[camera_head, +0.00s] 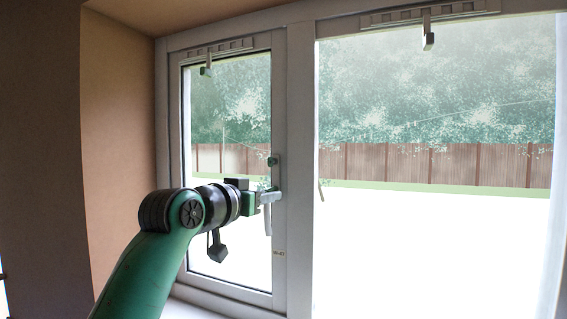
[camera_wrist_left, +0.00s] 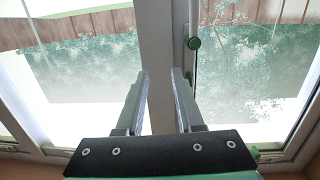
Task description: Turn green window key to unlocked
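The green window key (camera_head: 272,161) is a small dark green knob on the right upright of the small left window's frame. In the left wrist view it shows as a round green knob (camera_wrist_left: 194,43), just beyond and to the right of the fingertips. My left gripper (camera_head: 263,197) is in front of the same upright, below the key, beside the white window handle (camera_head: 268,219). In the left wrist view my left gripper (camera_wrist_left: 161,72) has its two fingers apart, with nothing held between them. The key appears apart from the fingers. My right gripper is not in view.
A white mullion (camera_head: 300,160) separates the small window from the large pane on the right. Stay fittings (camera_head: 428,40) hang from the top of the frame. A brown plaster wall (camera_head: 110,140) stands on the left. The white sill (camera_head: 190,308) runs below.

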